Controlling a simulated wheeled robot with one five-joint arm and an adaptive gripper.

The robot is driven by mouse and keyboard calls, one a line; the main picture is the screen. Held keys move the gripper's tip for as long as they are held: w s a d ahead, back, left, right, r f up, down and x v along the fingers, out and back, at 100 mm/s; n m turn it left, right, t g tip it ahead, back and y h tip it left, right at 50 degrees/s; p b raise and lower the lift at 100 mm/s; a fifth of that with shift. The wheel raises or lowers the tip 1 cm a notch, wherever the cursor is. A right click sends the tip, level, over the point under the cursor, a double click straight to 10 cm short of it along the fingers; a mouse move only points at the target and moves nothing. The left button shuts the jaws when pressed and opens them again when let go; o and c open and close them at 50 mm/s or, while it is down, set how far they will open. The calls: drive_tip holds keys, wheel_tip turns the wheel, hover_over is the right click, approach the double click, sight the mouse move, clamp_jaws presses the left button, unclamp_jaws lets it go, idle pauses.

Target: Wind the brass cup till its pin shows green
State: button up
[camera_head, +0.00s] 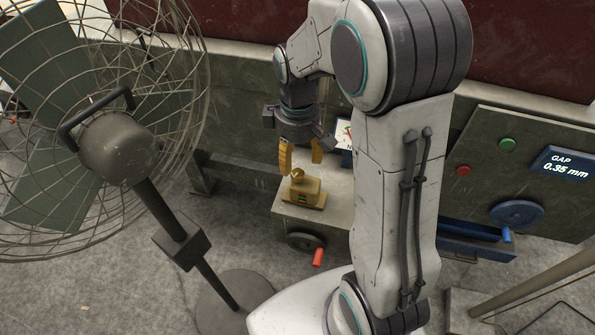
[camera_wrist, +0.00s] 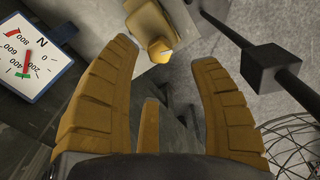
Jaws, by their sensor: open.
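The brass cup (camera_head: 297,174) sits on a yellow-brown block (camera_head: 312,193) on a pale bench top. A small dark greenish mark shows on the block's front; I cannot tell whether it is the pin. Nothing is between the fingers' pads. I cannot tell whether either finger touches the cup.
A dial (camera_wrist: 33,60) marked N, with a red needle and green mark, stands beside the bench. A handwheel (camera_head: 306,241) with a red handle is below the bench top. A caged fan (camera_head: 115,150) stands left. A panel (camera_head: 565,163) reads GAP 0.35 mm, above a blue handwheel (camera_head: 516,212).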

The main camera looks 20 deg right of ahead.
sight(298, 173)
drive_tip(key=shift+f, duration=3.2)
clamp_jaws()
drive_tip(key=shift+f+m+b, duration=0.15)
drive_tip(key=shift+m+b, duration=0.25)
drive_tip(key=shift+m, duration=0.3)
drive_tip(key=m+b, duration=0.1)
drive_tip(key=m, duration=0.1)
drive_tip(key=shift+s+m, duration=0.1)
drive_tip(key=shift+m, duration=0.2)
